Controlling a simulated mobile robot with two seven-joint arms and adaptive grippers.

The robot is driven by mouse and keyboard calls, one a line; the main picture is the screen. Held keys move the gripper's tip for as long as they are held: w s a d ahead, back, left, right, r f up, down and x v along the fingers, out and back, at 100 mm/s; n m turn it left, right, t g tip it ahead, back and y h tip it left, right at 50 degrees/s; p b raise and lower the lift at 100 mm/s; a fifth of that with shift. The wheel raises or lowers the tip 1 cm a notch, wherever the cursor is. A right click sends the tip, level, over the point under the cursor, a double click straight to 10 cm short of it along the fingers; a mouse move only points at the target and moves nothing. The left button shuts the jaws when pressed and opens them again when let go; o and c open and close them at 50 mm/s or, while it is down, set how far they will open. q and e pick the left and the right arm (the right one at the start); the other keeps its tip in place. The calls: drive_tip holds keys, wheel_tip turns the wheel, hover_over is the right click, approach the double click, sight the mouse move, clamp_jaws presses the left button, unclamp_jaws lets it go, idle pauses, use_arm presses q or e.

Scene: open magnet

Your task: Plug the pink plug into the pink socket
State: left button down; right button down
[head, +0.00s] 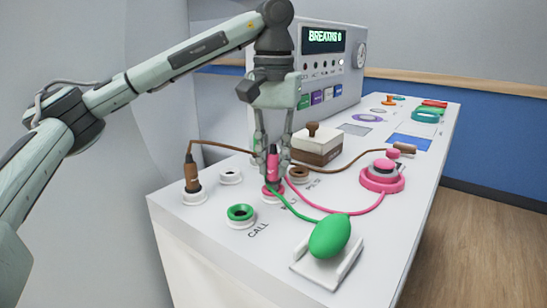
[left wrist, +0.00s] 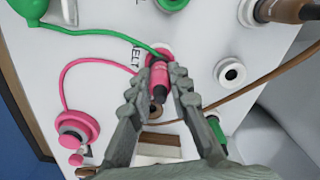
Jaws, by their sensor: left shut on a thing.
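The pink plug (head: 273,165) is upright between the fingers of my left gripper (head: 272,158), which is shut on it. The pink socket (head: 271,192) is a pink ring in a white collar, directly below the plug. In the left wrist view, the plug (left wrist: 159,75) lies over the pink socket (left wrist: 157,54), with its dark end between the fingertips (left wrist: 159,95). The plug's lower end meets or nearly meets the socket; I cannot tell whether it is seated. My right gripper is not in view.
A brown plug (head: 192,175) stands in a socket at left. A green socket (head: 241,213), a white socket (head: 230,176) and a brown socket (head: 299,174) are nearby. Cords cross the white top.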

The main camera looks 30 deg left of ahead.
use_arm(q)
drive_tip(key=shift+f+b, duration=0.35)
drive_tip(key=shift+f, duration=0.35)
drive_tip(key=c, duration=1.3)
unclamp_jaws()
drive_tip(key=shift+c, duration=0.2)
wheel_tip(320, 180, up, 12)
drive_tip(key=shift+r, duration=0.1)
